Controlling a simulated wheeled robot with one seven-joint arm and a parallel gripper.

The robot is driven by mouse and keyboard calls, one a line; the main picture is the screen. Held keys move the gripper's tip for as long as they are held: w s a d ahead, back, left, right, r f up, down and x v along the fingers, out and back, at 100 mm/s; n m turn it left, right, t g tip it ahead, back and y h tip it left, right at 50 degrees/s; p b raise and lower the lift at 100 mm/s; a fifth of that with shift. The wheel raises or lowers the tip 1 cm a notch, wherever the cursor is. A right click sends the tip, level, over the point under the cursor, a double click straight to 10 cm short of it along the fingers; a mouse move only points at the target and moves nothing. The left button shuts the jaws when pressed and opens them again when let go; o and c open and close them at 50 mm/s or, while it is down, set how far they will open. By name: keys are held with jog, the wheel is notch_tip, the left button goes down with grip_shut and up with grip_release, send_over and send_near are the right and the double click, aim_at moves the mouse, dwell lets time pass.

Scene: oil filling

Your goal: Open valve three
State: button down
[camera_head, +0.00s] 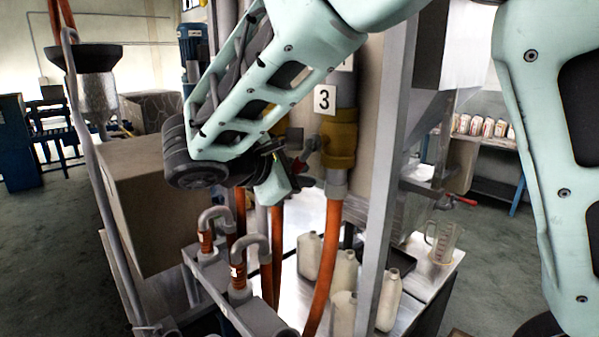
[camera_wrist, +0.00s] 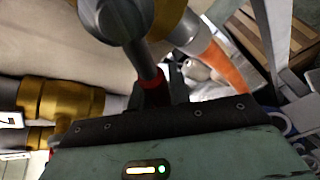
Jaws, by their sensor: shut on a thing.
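Valve three is a brass-yellow body (camera_head: 338,140) on a grey pipe, under a white label marked 3 (camera_head: 325,98). An orange hose (camera_head: 325,250) runs down from it. My gripper (camera_head: 298,174) is just left of and slightly below the valve body, with its fingers mostly hidden. In the wrist view, a dark valve handle (camera_wrist: 151,70) with a red band reaches down to my gripper (camera_wrist: 157,100), which is shut on it. The brass body (camera_wrist: 165,18) shows behind a dark round part. The exact angle of the handle is hard to tell.
Another brass valve (camera_wrist: 65,100) lies to the left in the wrist view. Several cream bottles (camera_head: 309,256) and a clear jug (camera_head: 441,242) stand on the metal table below. A grey upright post (camera_head: 388,170) is close on the right. A large box (camera_head: 150,205) stands left.

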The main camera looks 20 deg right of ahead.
jog(key=c, duration=1.3)
grip_release()
jog(key=b+v, duration=0.5)
jog(key=v, duration=1.2)
jog(key=shift+r, duration=0.2)
jog(key=shift+s+a, duration=0.15)
